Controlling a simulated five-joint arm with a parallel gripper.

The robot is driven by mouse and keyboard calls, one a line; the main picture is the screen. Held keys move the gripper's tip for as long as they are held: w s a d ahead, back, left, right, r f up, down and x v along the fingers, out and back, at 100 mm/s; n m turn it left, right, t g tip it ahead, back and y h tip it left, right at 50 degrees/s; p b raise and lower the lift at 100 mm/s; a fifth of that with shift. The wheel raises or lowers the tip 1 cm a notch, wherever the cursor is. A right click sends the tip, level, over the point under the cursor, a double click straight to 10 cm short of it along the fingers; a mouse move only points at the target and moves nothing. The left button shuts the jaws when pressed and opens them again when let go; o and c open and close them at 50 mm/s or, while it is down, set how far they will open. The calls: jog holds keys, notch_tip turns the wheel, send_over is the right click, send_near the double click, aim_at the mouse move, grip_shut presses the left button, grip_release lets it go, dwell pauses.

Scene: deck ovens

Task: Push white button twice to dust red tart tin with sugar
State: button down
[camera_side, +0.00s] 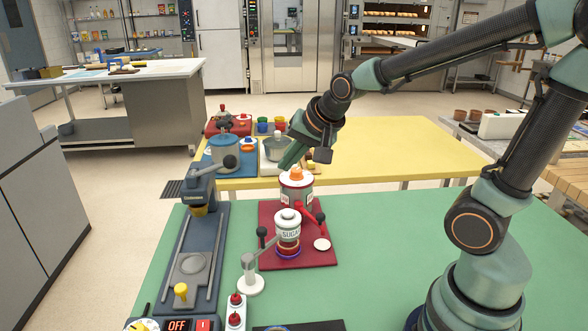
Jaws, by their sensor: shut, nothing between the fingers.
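My gripper (287,160) is shut and empty, its green fingers pointing down and left. Its tip is just above and behind a white canister with an orange top (296,175). In front of that stands a white jar marked SUGAR (290,233), on the red board (270,213). A flat round white disc (322,244), which looks like the white button, lies at the board's front right, well apart from my gripper. Coloured rims show under the sugar jar; I cannot tell whether the red tart tin is there.
A blue press-like machine (207,187) stands left of the red board. A white post with an arm (250,275) stands in front. A panel reading OFF (177,325) is at the front edge. The green table (390,230) is clear right of the board.

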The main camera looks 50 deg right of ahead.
aim_at(289, 213)
jog(key=shift+f, duration=4.45)
jog(key=shift+d+f, duration=0.1)
jog(key=shift+f, duration=0.3)
jog(key=shift+f, duration=0.45)
jog(key=shift+r, duration=0.9)
